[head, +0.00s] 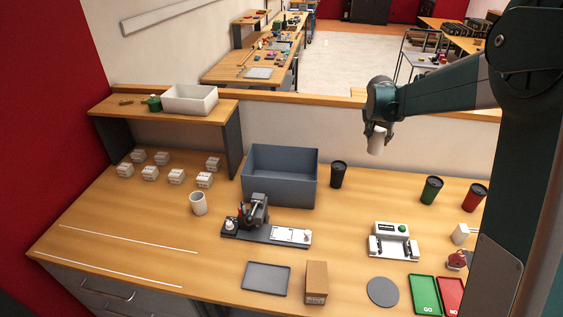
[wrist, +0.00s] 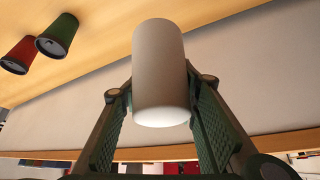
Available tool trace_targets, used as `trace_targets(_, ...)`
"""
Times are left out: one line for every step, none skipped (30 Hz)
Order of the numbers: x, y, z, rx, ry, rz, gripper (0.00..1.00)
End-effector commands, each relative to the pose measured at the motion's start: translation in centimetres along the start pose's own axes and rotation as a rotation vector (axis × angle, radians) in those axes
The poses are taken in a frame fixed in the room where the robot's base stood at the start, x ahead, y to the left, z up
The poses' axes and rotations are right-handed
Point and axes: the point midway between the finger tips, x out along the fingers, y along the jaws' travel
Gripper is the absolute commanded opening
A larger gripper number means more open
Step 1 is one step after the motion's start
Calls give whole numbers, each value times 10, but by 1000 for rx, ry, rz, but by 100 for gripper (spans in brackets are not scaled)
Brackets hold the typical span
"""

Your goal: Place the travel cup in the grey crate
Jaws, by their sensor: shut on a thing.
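My gripper (head: 377,129) is raised above the back of the bench, to the right of the grey crate. It is shut on a plain white cylinder (head: 376,143), which also shows between the fingers in the wrist view (wrist: 160,75). I cannot tell whether this is a cup. The grey crate (head: 279,190) stands open at the back middle of the bench, and its visible inside looks empty. A black travel cup (head: 338,175) stands upright just right of the crate. A green travel cup (head: 431,190) and a red travel cup (head: 474,197) stand further right.
A white mug (head: 198,204) and a dark device (head: 262,222) stand in front of the crate. A white device (head: 393,241) is front right. A grey tray (head: 266,279), cardboard box (head: 316,283) and round grey disc (head: 382,292) lie near the front. A low wall (head: 330,125) runs behind.

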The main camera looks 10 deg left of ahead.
Motion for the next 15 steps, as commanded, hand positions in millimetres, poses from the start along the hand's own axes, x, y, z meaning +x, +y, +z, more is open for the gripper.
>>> trace_targets(-1, -9, 5, -26, -1, -17, 18)
trace_targets(-2, -14, 8, -43, -1, -28, 18)
trace_targets(-3, -21, 12, -67, -2, -41, 18)
trace_targets(-4, -26, 15, -85, -2, -53, 18)
trace_targets(-4, -32, 18, -104, -2, -65, 18)
trace_targets(-6, -41, 23, -134, -2, -83, 18)
trace_targets(-7, -48, 26, -155, -2, -97, 18)
trace_targets(-8, -55, 31, -180, -3, -112, 18)
trace_targets(-10, -65, 36, -214, -4, -133, 18)
trace_targets(-12, -73, 40, -242, -5, -150, 18)
trace_targets(-14, -82, 45, -270, -5, -167, 18)
trace_targets(-16, -93, 51, -309, -5, -191, 18)
trace_targets(-19, -102, 56, -338, -6, -210, 18)
trace_targets(-21, -110, 61, -368, -7, -227, 18)
trace_targets(-24, -120, 67, -405, -8, -251, 18)
